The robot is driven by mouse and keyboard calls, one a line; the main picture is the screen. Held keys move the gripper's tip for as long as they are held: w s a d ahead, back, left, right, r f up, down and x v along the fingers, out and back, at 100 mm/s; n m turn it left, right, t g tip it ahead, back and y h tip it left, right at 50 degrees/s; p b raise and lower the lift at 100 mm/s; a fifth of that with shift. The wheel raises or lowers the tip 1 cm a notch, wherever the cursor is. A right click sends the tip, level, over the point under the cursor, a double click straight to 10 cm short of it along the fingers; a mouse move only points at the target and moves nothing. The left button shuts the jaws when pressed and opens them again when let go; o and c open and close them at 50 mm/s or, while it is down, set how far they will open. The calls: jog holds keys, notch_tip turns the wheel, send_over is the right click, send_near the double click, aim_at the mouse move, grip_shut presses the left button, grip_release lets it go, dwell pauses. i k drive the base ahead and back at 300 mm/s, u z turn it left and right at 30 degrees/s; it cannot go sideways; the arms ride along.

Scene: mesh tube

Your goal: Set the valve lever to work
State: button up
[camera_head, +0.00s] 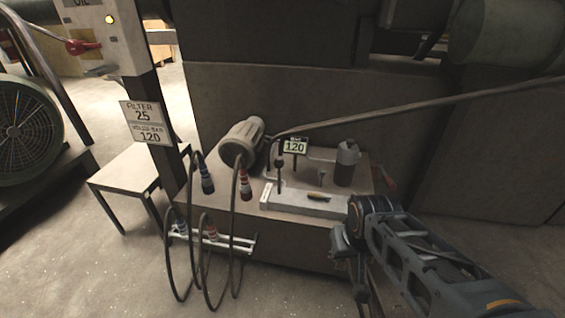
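An upright lever with a dark knob (279,163) stands at the left end of a pale metal block (300,203) on a low brown unit. A small white label strip (265,195) is beside its foot; its text is too small to read. A short yellowish handle (319,196) lies on the block, and a red handle (388,178) is at the unit's right end. I cannot tell for sure which one is the valve lever. My gripper (350,268) hangs at the unit's front right, apart from these handles. Its fingers are too dark to read.
A motor (242,143), a grey canister (347,163) and a display reading 120 (295,146) are on the unit. Looped hoses (205,240) hang at its front left. A sign post (145,125) and small table (125,172) stand left. The front floor is clear.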

aim_at(279, 162)
jog(key=z, duration=0.05)
jog(key=k, duration=0.45)
jog(key=z, duration=0.6)
jog(key=i, duration=0.8)
jog(key=u, duration=1.75)
